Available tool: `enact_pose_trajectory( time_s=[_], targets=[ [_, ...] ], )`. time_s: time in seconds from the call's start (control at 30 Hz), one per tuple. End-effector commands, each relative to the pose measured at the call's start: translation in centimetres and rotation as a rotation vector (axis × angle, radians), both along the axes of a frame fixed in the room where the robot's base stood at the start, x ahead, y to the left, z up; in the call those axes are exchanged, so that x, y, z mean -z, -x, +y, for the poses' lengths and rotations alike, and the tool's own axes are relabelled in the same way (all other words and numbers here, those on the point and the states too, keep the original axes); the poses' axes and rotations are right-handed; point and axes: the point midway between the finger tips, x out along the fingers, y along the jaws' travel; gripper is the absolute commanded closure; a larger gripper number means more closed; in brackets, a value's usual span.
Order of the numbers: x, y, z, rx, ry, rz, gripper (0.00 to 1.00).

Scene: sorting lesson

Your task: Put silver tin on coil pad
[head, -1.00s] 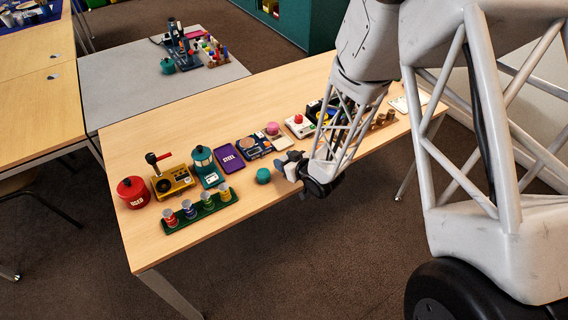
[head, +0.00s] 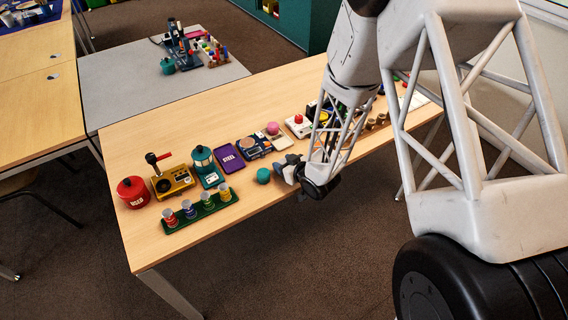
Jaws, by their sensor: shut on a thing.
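My gripper (head: 283,168) is low over the front edge of the table, right of a teal ball. It is shut on a small grey thing, which looks like the silver tin (head: 292,158); the fingers and my arm hide much of it. No other loose silver tin shows. The coil pad appears to be the blue device with a round coil-like disc (head: 252,145), standing behind and left of my gripper. Its disc looks bare. The gripper is apart from it.
The teal ball (head: 263,175) lies close left of my gripper. A purple STEEL tray (head: 229,158), a teal lantern (head: 206,167), a yellow device (head: 173,183), a red pot (head: 133,192) and a green cup rack (head: 199,210) stand further left. A pink-topped block (head: 276,133) is behind.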

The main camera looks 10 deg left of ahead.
Motion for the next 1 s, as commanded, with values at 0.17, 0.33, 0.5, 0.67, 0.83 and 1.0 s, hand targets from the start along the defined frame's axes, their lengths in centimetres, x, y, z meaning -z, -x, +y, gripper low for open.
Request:
enact_pose_trajectory(
  time_s=[0.17,0.33,0.5,0.67,0.83,1.0],
  targets=[
    [0.39,-0.02,0.01,0.0,0.0,0.0,0.76],
    [0.35,-0.01,0.0,0.0,0.0,0.0,0.26],
    [0.35,0.0,0.01,0.0,0.0,0.0,0.26],
    [0.36,0.0,0.0,0.0,0.0,0.0,0.26],
    [0.36,0.03,-0.01,0.0,0.001,0.001,0.26],
    [-0.06,0.44,-0.7,0.001,0.0,0.0,0.26]
  ],
)
